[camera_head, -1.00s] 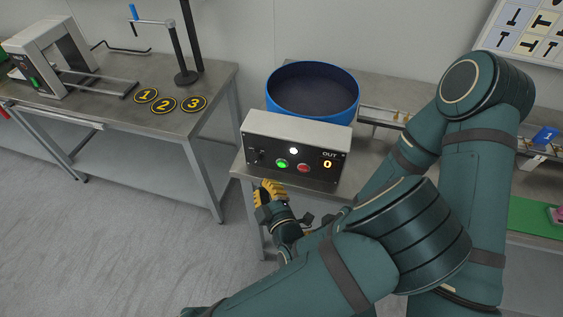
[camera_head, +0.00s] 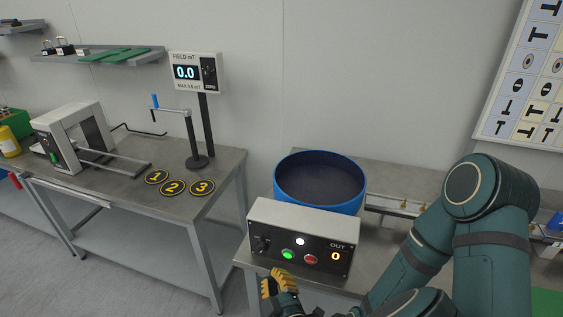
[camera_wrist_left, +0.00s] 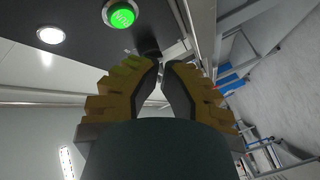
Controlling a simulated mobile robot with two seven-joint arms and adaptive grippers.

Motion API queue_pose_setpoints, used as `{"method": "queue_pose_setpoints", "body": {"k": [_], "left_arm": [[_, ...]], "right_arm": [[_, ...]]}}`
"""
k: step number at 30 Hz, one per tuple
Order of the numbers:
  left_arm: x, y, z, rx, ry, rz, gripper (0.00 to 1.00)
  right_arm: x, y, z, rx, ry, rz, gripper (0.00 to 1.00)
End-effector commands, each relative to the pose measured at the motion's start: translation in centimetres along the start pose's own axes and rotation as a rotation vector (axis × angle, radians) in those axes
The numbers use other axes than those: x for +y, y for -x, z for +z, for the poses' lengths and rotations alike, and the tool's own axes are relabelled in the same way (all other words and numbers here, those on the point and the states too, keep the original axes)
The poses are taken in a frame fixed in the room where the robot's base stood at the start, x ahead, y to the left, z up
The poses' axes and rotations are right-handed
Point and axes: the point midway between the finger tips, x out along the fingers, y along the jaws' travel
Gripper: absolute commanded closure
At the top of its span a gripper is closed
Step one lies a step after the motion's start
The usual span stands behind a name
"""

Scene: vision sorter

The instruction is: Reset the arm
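My left gripper (camera_head: 279,283) is in front of the lower left part of the control box (camera_head: 303,207), near its lit green button (camera_head: 287,255). In the left wrist view its two yellow-padded fingers (camera_wrist_left: 160,68) come close together with only a narrow gap and nothing between them. It looks shut and empty. The green button (camera_wrist_left: 121,14) glows at the top of that view, apart from the fingertips, beside a white light (camera_wrist_left: 51,35). The box also has a red button (camera_head: 311,259) and an OUT display reading 0. My right gripper is not seen.
A blue bowl (camera_head: 281,192) stands behind the box on the workbench, with a rail (camera_head: 392,202) to its right. A second table at left holds a frame device (camera_head: 72,133), a crank stand (camera_head: 196,160) and numbered discs (camera_head: 172,187). Floor shows between the benches.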

Motion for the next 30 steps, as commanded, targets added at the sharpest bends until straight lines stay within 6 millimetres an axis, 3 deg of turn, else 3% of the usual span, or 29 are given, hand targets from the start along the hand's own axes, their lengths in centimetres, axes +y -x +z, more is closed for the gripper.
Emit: {"method": "queue_pose_setpoints", "body": {"k": [1, 13, 15, 21, 27, 30], "left_arm": [[-0.3, 0.3, 0.7, -0.008, -0.006, 0.008, 1.0], [-0.5, 0.3, 0.3, -0.003, -0.001, 0.004, 1.0], [-0.7, 1.4, -0.6, -0.004, -0.009, 0.002, 1.0], [-1.8, 3.5, -1.9, -0.002, -0.007, 0.002, 1.0], [-2.6, 4.4, -2.5, 0.003, 0.003, -0.007, 1.0], [-4.5, 4.2, -3.2, 0.035, 0.069, -0.089, 1.0]], "right_arm": [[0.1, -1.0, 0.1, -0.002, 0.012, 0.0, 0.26], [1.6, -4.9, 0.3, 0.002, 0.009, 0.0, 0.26], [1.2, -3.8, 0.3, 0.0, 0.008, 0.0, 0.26], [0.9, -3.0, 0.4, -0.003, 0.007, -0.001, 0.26], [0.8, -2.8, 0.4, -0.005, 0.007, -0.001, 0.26], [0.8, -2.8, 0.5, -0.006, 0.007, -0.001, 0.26]]}}
